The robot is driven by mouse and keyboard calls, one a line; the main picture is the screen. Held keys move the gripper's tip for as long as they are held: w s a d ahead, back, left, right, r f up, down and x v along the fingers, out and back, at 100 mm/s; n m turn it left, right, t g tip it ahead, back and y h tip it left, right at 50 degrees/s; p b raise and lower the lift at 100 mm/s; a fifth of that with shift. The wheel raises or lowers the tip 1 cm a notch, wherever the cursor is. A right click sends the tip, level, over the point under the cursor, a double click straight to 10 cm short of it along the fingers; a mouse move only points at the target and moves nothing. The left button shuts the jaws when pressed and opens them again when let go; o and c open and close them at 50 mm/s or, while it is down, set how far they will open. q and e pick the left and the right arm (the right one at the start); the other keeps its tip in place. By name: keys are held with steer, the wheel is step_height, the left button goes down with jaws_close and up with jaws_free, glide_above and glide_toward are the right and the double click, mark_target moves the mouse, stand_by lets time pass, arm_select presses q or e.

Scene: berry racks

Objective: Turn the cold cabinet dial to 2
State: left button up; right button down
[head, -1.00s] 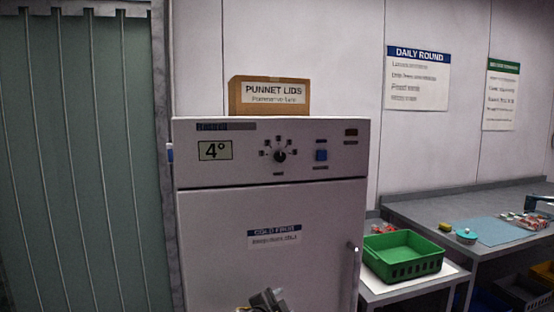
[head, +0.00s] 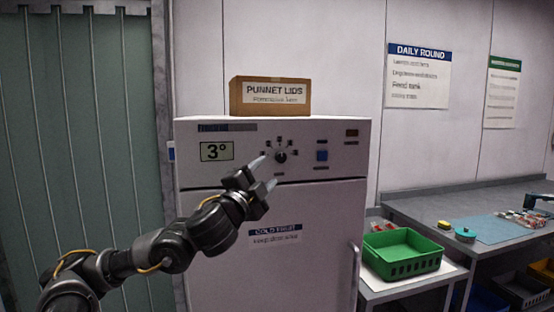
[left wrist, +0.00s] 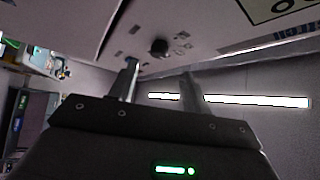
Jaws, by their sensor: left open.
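The cold cabinet (head: 300,215) is white, and its display (head: 216,151) reads 3°. Its black round dial (head: 280,157) sits on the upper panel with small marks around it; the marks are too small to read. In the left wrist view the dial (left wrist: 159,47) shows beyond the fingertips. My left gripper (head: 265,173) is open, with its fingers just left of and below the dial in the head view. In the left wrist view the left gripper (left wrist: 160,78) has nothing between its fingers, and the dial appears clear of them. My right gripper is not in view.
A blue button (head: 321,156) is right of the dial. A cardboard punnet lids box (head: 270,97) stands on the cabinet. The cabinet's door handle (head: 355,270) is at its right edge. A green crate (head: 403,267) sits on a side table to the right.

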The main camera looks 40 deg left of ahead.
mark_target(279, 159)
arm_select(q)
steer(key=p+x, duration=0.1)
steer(key=x, duration=0.5)
steer(key=shift+w+a+r+p, duration=0.1)
steer(key=shift+w+p, duration=0.2)
steer(key=shift+w, duration=0.2)
